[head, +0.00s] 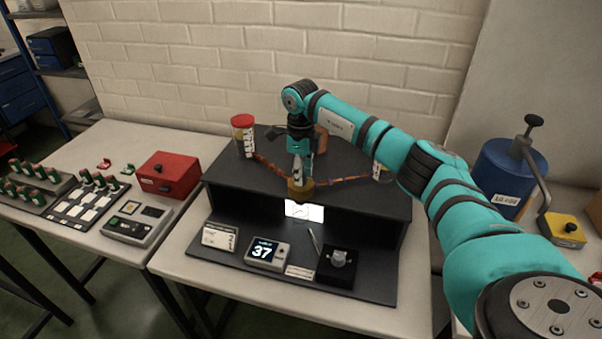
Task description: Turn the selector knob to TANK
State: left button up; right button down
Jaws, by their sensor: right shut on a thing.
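A brass-coloured valve body (301,190) sits at the front middle of the dark stand's upper shelf (364,201), where two copper-coloured pipes meet. My right gripper (300,174) comes down from above and is shut on the selector knob on top of this valve. The fingers hide most of the knob, so its pointing direction and any TANK marking cannot be read. A red-capped cylinder (243,136) stands at the left end of the left pipe. Another container (381,172) is at the right pipe's end, partly behind my arm. My left gripper is not in view.
On the stand's lower shelf are a white card (219,236), a display reading 37 (267,252) and a black block with a clear knob-like piece (337,266). A red box (168,174) is left; a blue tank (506,172) is right.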

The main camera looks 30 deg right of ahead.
jog(key=m, duration=0.6)
jog(key=shift+w+r, duration=0.1)
jog(key=shift+r, duration=0.05)
dwell(0.4)
jog(key=c, duration=1)
grip_release()
notch_tip(320, 180, up, 12)
jog(key=shift+f, duration=0.1)
